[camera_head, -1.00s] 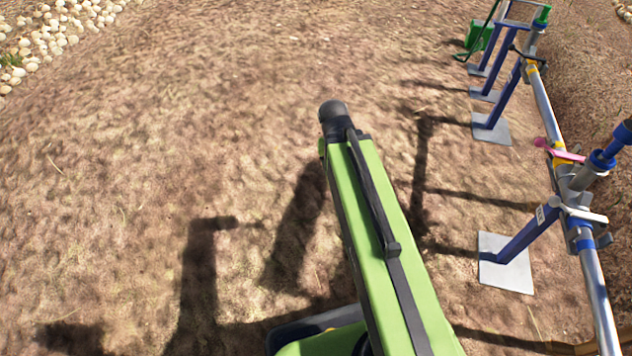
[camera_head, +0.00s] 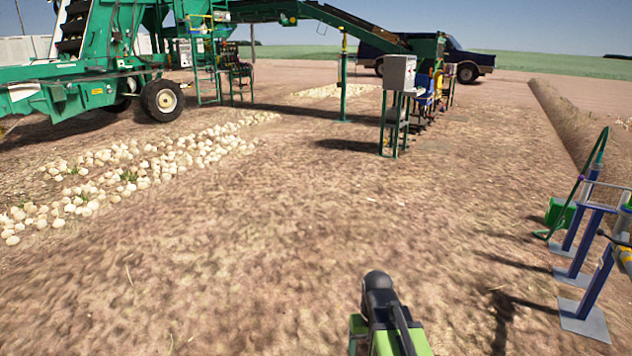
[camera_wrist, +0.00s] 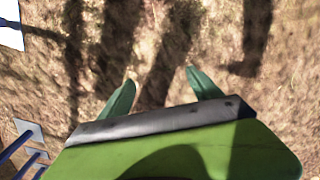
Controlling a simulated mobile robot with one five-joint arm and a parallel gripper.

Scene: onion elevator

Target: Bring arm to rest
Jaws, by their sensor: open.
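My arm (camera_head: 388,318) shows at the bottom of the head view, a green link with a dark joint at its end, over bare soil. My gripper (camera_wrist: 158,90) shows in the wrist view. Its two green fingers are spread apart with nothing between them. Brown ground with dark shadows lies below the fingers. The gripper is hidden in the head view.
Blue stands on grey foot plates (camera_head: 583,320) carry a pipe at the right; stands also show at the wrist view's left edge (camera_wrist: 28,130). Onion piles (camera_head: 150,160), green machinery (camera_head: 65,90), a grey box (camera_head: 399,72) and a dark truck (camera_head: 465,60) are farther off. Middle ground is clear.

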